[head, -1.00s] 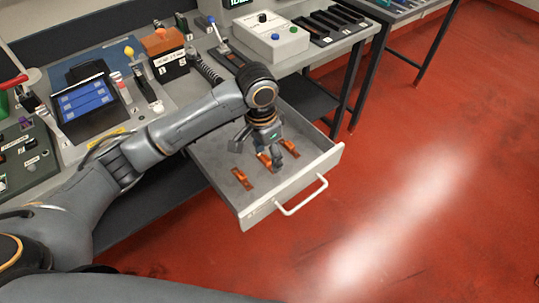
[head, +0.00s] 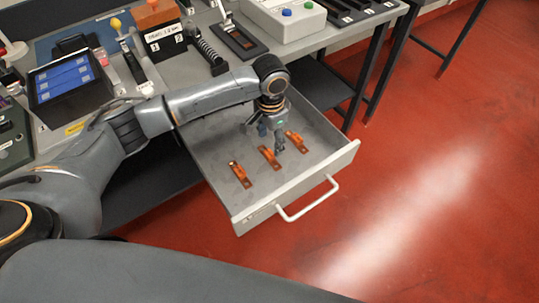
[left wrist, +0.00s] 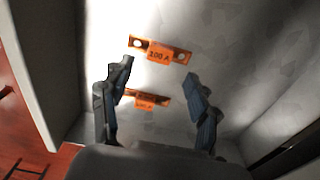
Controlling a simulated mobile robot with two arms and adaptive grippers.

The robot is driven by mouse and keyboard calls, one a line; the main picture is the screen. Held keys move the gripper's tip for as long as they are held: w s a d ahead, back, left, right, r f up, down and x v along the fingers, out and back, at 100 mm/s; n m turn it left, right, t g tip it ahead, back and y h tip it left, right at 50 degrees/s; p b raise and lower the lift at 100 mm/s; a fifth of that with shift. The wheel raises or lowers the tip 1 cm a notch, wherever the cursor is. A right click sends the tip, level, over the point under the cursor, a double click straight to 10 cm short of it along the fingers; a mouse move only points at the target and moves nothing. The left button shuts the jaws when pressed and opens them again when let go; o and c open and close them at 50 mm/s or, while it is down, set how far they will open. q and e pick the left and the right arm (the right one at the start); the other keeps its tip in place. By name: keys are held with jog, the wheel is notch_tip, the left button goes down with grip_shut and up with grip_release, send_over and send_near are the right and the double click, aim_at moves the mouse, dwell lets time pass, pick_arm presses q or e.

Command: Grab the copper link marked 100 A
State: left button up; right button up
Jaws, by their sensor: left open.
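Three copper links lie in a row on the floor of the open grey drawer (head: 212,150): a left one (head: 240,174), a middle one (head: 269,157) and a right one (head: 296,141). Their markings cannot be read in the head view. My left gripper (head: 271,138) is open and empty, pointing down above the middle and right links. In the left wrist view, one link (left wrist: 160,52) lies just beyond the open fingertips (left wrist: 159,71); its label looks like 200 A, but the first digit is unsure. Another link (left wrist: 148,99) shows between the fingers, its label blurred. My right gripper is out of view.
The drawer's walls surround the links; its front (head: 300,190) carries a white handle (head: 308,200). The bench above holds a black tray with blue blocks (head: 66,82), a labelled orange-topped box (head: 160,32) and a white button box (head: 284,18). Red floor lies clear at right.

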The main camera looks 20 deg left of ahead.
aim_at(270, 153)
pick_arm(q)
notch_tip(270, 153, down, 2)
jog(key=shift+s+f, duration=0.1)
jog(key=shift+f, duration=0.15)
notch_tip(270, 153, down, 2)
jog(key=shift+f, duration=0.3)
jog(key=c, duration=1.3)
grip_shut()
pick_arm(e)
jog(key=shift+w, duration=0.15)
